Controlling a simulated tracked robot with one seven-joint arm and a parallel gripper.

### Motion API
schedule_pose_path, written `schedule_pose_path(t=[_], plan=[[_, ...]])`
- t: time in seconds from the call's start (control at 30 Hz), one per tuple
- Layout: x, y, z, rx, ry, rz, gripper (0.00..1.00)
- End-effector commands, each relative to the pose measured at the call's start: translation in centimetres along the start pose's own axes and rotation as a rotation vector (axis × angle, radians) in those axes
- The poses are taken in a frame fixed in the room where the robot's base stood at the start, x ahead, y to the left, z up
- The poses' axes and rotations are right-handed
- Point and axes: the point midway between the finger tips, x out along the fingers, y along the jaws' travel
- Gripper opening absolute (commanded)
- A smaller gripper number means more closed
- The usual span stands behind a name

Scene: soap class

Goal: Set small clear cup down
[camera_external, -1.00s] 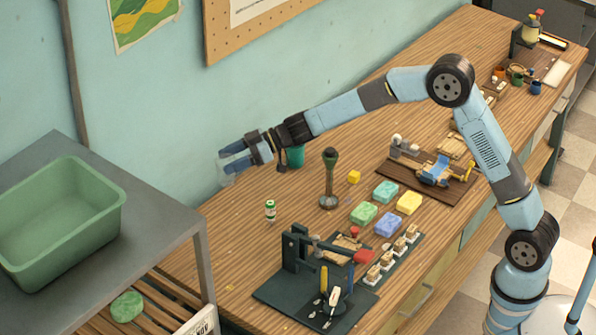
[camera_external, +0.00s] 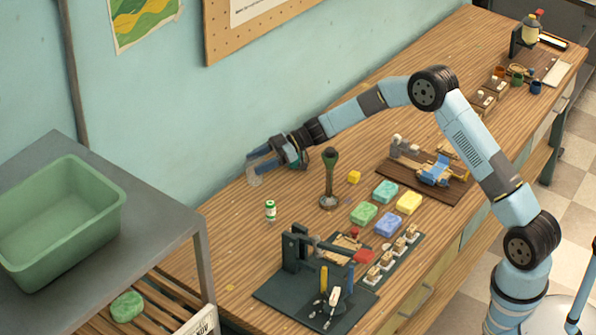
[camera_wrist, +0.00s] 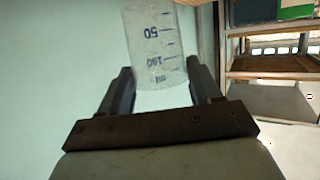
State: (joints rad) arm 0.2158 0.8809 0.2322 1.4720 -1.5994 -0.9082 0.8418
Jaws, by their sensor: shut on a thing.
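The small clear cup (camera_wrist: 155,50) with blue volume marks sits between the fingers of my gripper (camera_wrist: 158,88) in the wrist view. In the external view my gripper (camera_external: 258,168) is shut on the cup (camera_external: 254,179), over the wooden bench (camera_external: 225,215) near the wall. The cup is low near the bench top. I cannot tell whether its base touches the wood.
A small green-and-white bottle (camera_external: 270,210) stands nearer the camera, and a dark-green-topped stand (camera_external: 329,180) is to the right. Several coloured soap bars (camera_external: 386,192) lie further right. A dark press fixture (camera_external: 310,280) occupies the front. Bare bench lies left of the bottle.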

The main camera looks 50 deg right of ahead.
Motion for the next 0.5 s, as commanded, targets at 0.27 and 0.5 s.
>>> schedule_pose_path(t=[0.27, 0.5], plan=[[0.7, 0.0, 2.1, 0.001, 0.001, 0.001, 0.35], [1.5, 0.0, 4.8, 0.002, 0.001, 0.000, 0.35]])
